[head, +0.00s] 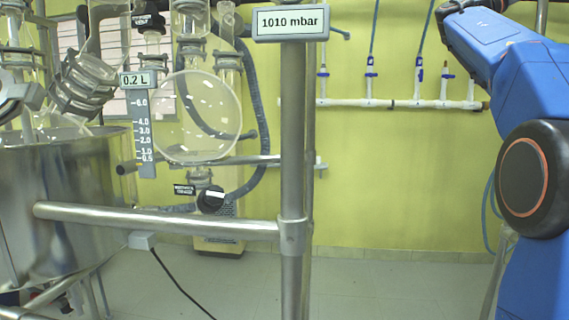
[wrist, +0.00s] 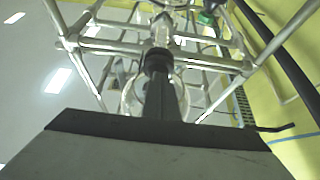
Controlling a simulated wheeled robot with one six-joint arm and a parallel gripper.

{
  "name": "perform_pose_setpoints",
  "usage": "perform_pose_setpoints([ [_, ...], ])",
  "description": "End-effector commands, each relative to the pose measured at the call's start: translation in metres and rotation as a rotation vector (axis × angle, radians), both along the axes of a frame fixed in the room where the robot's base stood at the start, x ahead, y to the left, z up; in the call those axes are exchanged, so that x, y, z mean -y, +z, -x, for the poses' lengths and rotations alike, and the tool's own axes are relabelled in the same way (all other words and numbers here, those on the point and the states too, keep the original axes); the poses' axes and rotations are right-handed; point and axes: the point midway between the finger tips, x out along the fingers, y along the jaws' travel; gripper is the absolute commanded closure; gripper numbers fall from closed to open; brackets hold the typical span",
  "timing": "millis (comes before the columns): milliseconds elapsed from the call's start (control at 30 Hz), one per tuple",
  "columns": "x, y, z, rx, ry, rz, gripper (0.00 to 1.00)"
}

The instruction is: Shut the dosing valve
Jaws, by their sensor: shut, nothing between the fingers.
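Two black valve knobs with small labels show in the head view, and I cannot read which one is the dosing valve. The upper knob (head: 152,23) is on the glassware at the top left. The lower knob (head: 211,199) is under the round glass flask (head: 197,117) and bears a white, roughly level bar. My gripper (wrist: 158,62) shows in the wrist view, its dark fingers together and empty. It points toward glassware and metal rods, and I cannot tell whether it touches anything. The gripper is outside the head view.
A steel vessel (head: 60,200) stands at the left. A metal post (head: 293,150) with a 1010 mbar display (head: 290,22) and a horizontal bar (head: 160,219) stand in front of the glassware. A white pipe (head: 400,104) with taps runs along the yellow wall. The floor at right centre is clear.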

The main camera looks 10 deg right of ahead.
Motion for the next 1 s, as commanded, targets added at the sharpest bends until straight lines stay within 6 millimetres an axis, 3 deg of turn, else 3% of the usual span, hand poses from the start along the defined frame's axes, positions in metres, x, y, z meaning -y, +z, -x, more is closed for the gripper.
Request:
perform_pose_setpoints([
  [633,-0.053,0.0,-0.013,0.002,0.001,0.0,1.0],
  [1000,-0.059,0.0,-0.014,0.001,0.0,-0.001,1.0],
])
